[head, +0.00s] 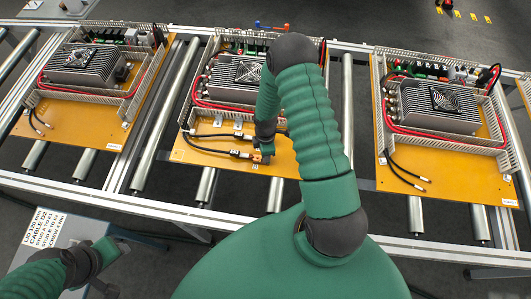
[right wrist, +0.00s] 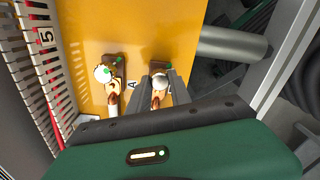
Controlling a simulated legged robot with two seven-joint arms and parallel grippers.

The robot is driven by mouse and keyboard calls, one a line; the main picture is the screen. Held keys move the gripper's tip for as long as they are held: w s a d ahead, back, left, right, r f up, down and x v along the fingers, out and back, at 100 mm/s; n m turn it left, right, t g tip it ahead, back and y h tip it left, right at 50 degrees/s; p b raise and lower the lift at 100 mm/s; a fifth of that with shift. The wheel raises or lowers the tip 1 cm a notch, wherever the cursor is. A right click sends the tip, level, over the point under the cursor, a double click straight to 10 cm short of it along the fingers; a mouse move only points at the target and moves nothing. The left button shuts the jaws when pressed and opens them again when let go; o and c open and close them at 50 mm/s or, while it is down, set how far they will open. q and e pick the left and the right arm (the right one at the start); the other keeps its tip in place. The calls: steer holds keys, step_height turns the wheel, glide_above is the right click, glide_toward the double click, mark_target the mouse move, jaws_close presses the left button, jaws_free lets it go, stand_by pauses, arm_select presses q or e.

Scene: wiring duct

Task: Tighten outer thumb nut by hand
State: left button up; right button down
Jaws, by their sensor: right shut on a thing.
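The middle orange board (head: 235,165) carries two dark terminal blocks near its front edge, each with a cable end. In the right wrist view the outer thumb nut (right wrist: 159,83), a pale round knob, sits between my right gripper's fingers (right wrist: 158,92), and they are shut on it. The other thumb nut (right wrist: 103,74), white and round, stands free to the left, nearer the slotted duct (right wrist: 42,60). In the head view my right gripper (head: 264,155) is low over the board's front part, partly hidden by its arm. My left gripper (head: 122,245) is away at the lower left; its jaws are unclear.
Similar boards stand to the left (head: 60,125) and right (head: 440,180) on the roller conveyor (head: 205,185). Black cables (head: 215,150) lie on the middle board. A printed label sheet (head: 45,230) is at the lower left. Rollers between the boards are bare.

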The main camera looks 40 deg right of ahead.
steer(key=m, duration=0.4)
steer(key=shift+w+d+r+m+b, duration=0.15)
steer(key=shift+w+m+b, duration=0.15)
steer(key=m, duration=0.3)
steer(key=shift+m, duration=0.4)
steer(key=m+b, duration=0.1)
steer(key=m, duration=0.1)
steer(key=shift+m, duration=0.3)
steer(key=m, duration=1.1)
steer(key=shift+d+b, duration=0.1)
steer(key=shift+b, duration=0.3)
steer(key=m, duration=0.5)
steer(key=shift+m, duration=0.3)
